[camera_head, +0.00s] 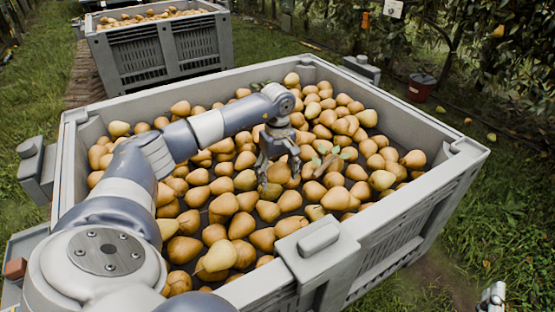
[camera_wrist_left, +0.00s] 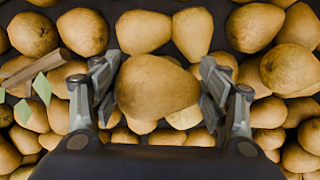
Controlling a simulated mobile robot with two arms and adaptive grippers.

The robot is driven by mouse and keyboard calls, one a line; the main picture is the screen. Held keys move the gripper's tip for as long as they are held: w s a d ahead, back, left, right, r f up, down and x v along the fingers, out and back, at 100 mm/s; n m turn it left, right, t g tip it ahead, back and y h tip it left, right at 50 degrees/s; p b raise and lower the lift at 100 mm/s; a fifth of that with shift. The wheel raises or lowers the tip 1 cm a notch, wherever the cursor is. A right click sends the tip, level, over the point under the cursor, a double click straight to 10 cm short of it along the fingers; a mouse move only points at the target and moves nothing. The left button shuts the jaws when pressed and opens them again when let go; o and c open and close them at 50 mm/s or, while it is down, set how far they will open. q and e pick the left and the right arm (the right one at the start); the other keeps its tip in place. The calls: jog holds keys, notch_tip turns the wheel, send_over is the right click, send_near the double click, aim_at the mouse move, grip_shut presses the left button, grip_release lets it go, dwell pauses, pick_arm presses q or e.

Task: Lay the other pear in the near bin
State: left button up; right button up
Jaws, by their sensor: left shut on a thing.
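The near bin (camera_head: 402,229) is a large grey plastic crate holding a thick layer of yellow-brown pears. My left gripper (camera_head: 279,180) reaches down into it, over the middle of the pears. In the left wrist view my left gripper (camera_wrist_left: 158,90) is shut on a pear (camera_wrist_left: 157,86), with one finger on each side of it. In the head view the held pear is hard to tell from the pears around it. I cannot tell whether it touches the pears below. The jaws of my right gripper do not show.
A second grey bin (camera_head: 140,57) with pears stands behind on the grass. A twig with green leaves (camera_head: 331,155) lies on the pears, right of my left gripper. A red bucket (camera_head: 421,87) stands on the grass at right. The near bin's raised walls surround my gripper.

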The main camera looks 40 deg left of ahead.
aim_at(278, 167)
pick_arm(q)
jog(key=shift+f+b, duration=0.35)
jog(key=shift+f, duration=0.35)
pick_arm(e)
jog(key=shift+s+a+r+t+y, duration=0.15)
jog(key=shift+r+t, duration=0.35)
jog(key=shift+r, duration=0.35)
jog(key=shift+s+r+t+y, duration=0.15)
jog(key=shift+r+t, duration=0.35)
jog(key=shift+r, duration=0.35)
pick_arm(q)
jog(key=shift+f+b, duration=0.35)
jog(key=shift+f, duration=0.35)
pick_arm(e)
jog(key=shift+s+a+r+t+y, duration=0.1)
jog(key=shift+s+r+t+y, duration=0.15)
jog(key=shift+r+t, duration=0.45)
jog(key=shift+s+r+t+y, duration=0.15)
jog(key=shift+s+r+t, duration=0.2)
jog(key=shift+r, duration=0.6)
pick_arm(q)
jog(key=o, duration=1.3)
jog(key=shift+c, duration=0.2)
notch_tip(278, 167, up, 12)
jog(key=shift+f, duration=0.1)
jog(key=shift+r, duration=0.2)
